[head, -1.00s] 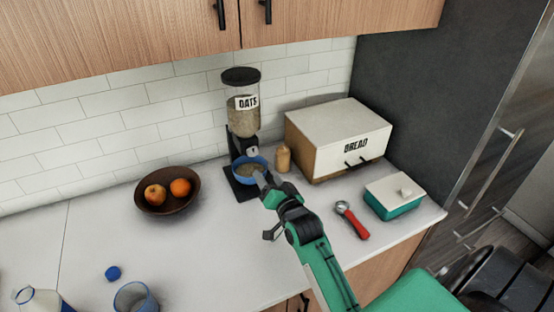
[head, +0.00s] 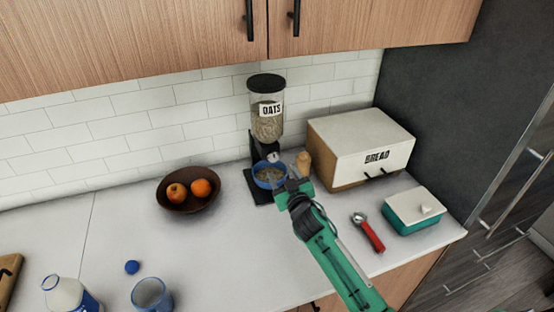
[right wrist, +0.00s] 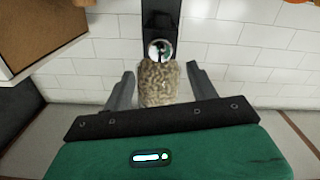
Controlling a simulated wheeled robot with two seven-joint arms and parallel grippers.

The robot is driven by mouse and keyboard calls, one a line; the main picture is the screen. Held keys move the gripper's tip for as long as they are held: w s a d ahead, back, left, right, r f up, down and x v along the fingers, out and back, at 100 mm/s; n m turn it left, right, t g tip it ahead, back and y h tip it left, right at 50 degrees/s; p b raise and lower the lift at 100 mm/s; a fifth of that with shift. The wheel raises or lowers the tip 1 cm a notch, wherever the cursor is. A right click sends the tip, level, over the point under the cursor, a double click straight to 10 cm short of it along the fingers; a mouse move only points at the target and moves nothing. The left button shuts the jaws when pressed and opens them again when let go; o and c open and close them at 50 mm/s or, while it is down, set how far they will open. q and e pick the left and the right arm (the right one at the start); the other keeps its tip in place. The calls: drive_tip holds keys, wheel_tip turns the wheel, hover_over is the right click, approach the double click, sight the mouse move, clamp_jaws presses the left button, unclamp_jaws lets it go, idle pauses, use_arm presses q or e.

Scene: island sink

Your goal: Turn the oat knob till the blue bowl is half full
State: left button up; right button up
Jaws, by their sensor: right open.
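The oat dispenser (head: 267,122) has a clear hopper labelled OATS, with oats inside, on a black stand against the tiles. Its round silver knob (head: 273,157) is on the front, and also shows in the right wrist view (right wrist: 160,50). The blue bowl (head: 264,182) stands under it with oats inside; my gripper partly covers it, and I cannot judge the level exactly. My right gripper (head: 286,179) is open and empty at the bowl's front right. My left gripper is not in view.
A brown bottle (head: 303,162) and the bread box (head: 345,172) stand right of the dispenser. A red-handled tool (head: 371,233) and a teal dish (head: 414,218) lie at right. A fruit bowl (head: 188,205) is left; a milk bottle (head: 66,292) and glass (head: 152,295) are front left.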

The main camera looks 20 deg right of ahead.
sight(274, 158)
drive_tip(key=shift+w+a+p, duration=0.15)
drive_tip(key=shift+w+p, duration=0.55)
drive_tip(key=shift+w, duration=2.8)
drive_tip(key=shift+c, duration=0.2)
drive_tip(key=c, duration=1)
